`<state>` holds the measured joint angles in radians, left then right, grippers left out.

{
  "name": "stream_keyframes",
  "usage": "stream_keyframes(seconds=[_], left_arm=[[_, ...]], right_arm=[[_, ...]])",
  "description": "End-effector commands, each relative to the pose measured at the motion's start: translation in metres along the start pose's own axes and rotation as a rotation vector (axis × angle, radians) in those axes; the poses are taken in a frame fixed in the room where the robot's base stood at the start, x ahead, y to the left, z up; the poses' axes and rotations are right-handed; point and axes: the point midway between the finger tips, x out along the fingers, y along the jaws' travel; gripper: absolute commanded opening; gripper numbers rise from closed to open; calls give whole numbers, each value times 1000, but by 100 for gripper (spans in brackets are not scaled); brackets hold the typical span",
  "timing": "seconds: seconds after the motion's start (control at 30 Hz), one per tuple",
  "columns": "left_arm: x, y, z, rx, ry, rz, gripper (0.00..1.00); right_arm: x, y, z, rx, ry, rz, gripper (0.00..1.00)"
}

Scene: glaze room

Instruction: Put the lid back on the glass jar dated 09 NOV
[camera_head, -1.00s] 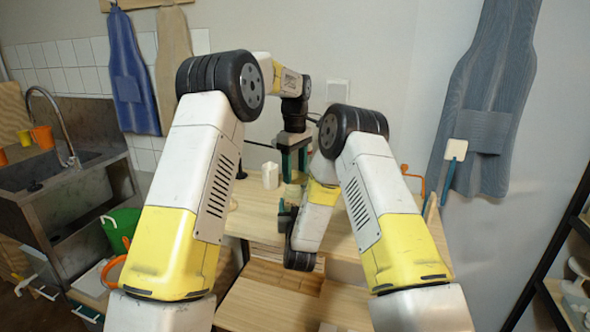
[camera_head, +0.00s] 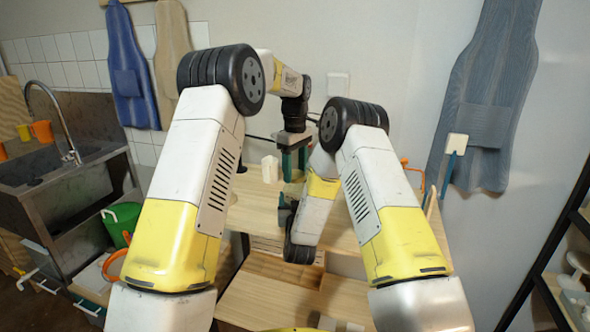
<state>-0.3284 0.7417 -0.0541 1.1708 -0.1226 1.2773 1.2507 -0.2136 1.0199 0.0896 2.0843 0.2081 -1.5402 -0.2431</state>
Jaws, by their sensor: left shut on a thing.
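My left gripper (camera_head: 294,163), with teal fingers pointing down, is over the back part of the wooden table (camera_head: 256,190). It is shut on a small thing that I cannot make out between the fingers. A pale tan and greenish patch shows just below the fingertips, too small to name. My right gripper (camera_head: 285,206) is low over the table, mostly hidden by its own wrist, so its jaws cannot be read. I cannot make out the glass jar, its date or its lid; my arms cover much of the tabletop.
A white container (camera_head: 269,169) stands left of my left gripper. An orange object (camera_head: 409,170) shows behind my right arm. A sink (camera_head: 60,165) and green bucket (camera_head: 122,222) are at left. Aprons hang on the wall; a dark shelf rack (camera_head: 560,220) is at right.

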Motion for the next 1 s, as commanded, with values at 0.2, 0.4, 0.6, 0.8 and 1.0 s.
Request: stream_keyframes(seconds=[0.2,0.4,0.6,0.8,1.0], left_arm=[[0,0,0,0,0,0,20],[4,0,0,0,0,-1,20],[8,0,0,-1,0,0,20],[12,0,0,-1,0,0,20],[11,0,0,118,-1,0,20]], right_arm=[[0,0,0,0,-1,0,0],[0,0,0,0,-1,0,0],[0,0,0,0,-1,0,0],[0,0,0,0,-1,0,0],[0,0,0,0,-1,0,0]])
